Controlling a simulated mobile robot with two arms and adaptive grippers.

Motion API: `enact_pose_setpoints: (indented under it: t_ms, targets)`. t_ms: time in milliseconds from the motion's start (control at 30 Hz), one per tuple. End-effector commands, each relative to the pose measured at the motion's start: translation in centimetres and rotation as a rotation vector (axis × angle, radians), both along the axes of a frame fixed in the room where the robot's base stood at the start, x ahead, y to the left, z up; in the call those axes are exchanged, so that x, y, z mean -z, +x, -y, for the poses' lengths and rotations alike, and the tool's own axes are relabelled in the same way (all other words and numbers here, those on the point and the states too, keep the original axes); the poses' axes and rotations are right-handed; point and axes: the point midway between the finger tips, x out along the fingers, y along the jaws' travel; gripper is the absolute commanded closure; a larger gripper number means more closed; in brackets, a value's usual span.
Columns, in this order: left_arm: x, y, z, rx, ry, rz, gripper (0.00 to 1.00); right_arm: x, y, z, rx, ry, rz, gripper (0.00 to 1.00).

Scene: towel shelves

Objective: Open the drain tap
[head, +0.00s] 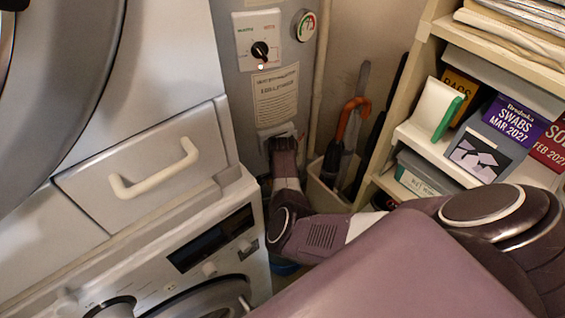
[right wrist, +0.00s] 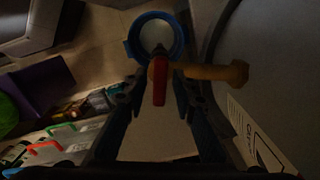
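The drain tap shows in the right wrist view, with a brass body (right wrist: 210,72) reaching in from the grey tank (right wrist: 285,60) on the right and a red lever (right wrist: 160,88). My right gripper (right wrist: 158,90) is open, with its dark fingers on either side of the red lever and a visible gap on both sides. A blue bucket (right wrist: 130,48) lies beyond the tap, under its outlet. In the head view my right arm hides the tap, and the fingers cannot be made out. My left gripper is in neither view.
In the head view the tank (head: 232,75) carries a dial panel (head: 258,40) and a gauge (head: 305,25). White machines (head: 140,160) stand at left, a bin with umbrellas (head: 322,188) beside the tank, and loaded shelves (head: 405,135) at right. The space around my arm is narrow.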

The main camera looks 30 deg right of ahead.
Motion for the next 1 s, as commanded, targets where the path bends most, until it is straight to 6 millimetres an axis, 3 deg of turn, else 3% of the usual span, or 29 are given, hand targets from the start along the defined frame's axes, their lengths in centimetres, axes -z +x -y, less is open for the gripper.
enact_pose_setpoints:
  t_ms: [200,633,1000]
  targets:
    - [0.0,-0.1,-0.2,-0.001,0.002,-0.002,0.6,0.0,0.0,0.0,0.0,0.0,0.0,1.0]
    - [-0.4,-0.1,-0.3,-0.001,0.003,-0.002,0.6,0.0,-0.1,0.1,-0.048,-0.002,-0.001,1.0]
    - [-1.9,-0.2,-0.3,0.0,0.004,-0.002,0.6,-0.2,0.0,0.1,-0.311,-0.002,-0.003,1.0]
